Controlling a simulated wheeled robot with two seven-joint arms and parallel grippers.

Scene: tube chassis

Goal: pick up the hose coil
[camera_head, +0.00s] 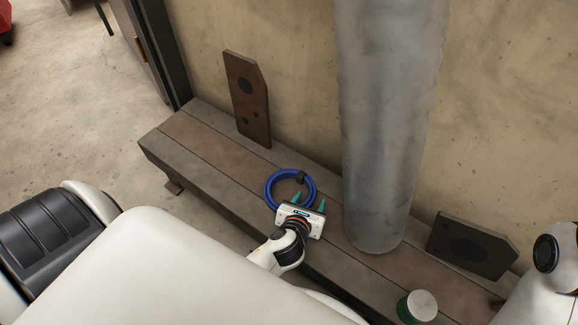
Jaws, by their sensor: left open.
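A blue hose coil (268,192) with a dark tie at its upper right lies flat on the wooden bench, left of the large grey tube. My left gripper (309,203) reaches over the near right part of the coil. Its two teal fingertips are apart, with the left one inside or over the ring and the right one beside its right edge. I cannot tell whether they touch the coil. The gripper body hides the near part of the coil. My right gripper does not show; only part of my right arm (545,275) is at the right edge.
The plank bench (190,135) runs along the concrete wall. The grey tube (385,130) stands close right of the coil. A brown plate (247,98) leans on the wall behind, another dark plate (470,246) at right. A white-topped green container (418,307) stands at the front right.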

